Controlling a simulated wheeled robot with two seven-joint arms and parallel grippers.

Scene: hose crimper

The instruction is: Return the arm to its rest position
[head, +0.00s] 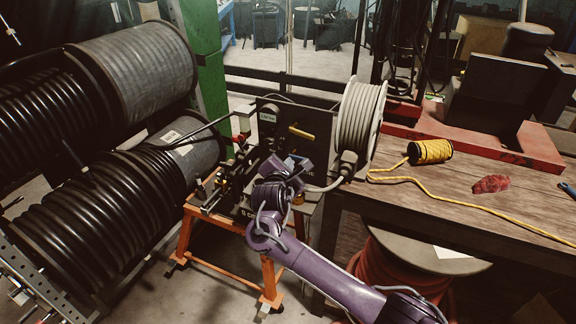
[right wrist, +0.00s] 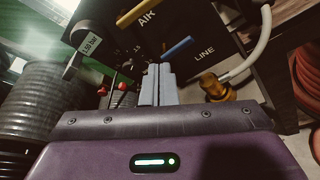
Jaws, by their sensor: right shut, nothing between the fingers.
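My right arm (head: 330,283) is purple and reaches in from the lower right of the head view to the crimper. Its gripper (head: 292,162) is in front of the crimper's black panel (head: 268,117). In the right wrist view the gripper's two grey fingers (right wrist: 158,85) are together with nothing between them. The panel (right wrist: 200,22) behind them bears the words AIR and LINE, with a yellow lever (right wrist: 140,13) and a blue lever (right wrist: 178,47). I cannot tell whether the fingers touch the panel. My left gripper is out of view.
The crimper stands on an orange frame (head: 272,284). Large black hose reels (head: 105,205) fill the left. A pale hose reel (head: 358,118) stands right of the panel. A wooden bench (head: 440,190) at right holds yellow cord (head: 430,151) and a red rag (head: 491,184).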

